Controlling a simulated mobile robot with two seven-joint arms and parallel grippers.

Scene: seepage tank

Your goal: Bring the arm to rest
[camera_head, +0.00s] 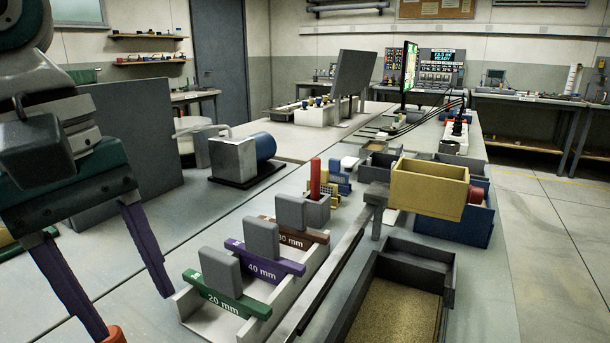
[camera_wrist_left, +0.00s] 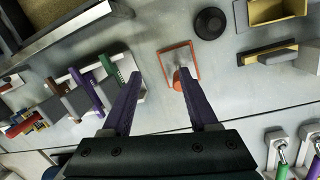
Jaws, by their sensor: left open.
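My left gripper (camera_head: 136,316) comes in from the left of the head view with its two purple fingers pointing down, spread apart and empty. It also shows in the left wrist view (camera_wrist_left: 160,76), open, with bare grey bench between the fingers. A small orange-edged item with a grey middle (camera_wrist_left: 181,62) lies beyond the fingertips in the wrist view. An orange part (camera_head: 115,335) shows at the bottom edge of the head view by the left fingertip. I cannot tell whether it touches the finger. My right gripper is not in view.
A rack holds green 20 mm (camera_head: 222,297), purple 40 mm (camera_head: 262,266) and brown (camera_head: 294,233) gauges. A sand-filled tank (camera_head: 448,275) and a yellow box (camera_head: 430,188) stand right. A grey panel (camera_head: 130,140) stands behind the gripper. Bare bench lies between gripper and rack.

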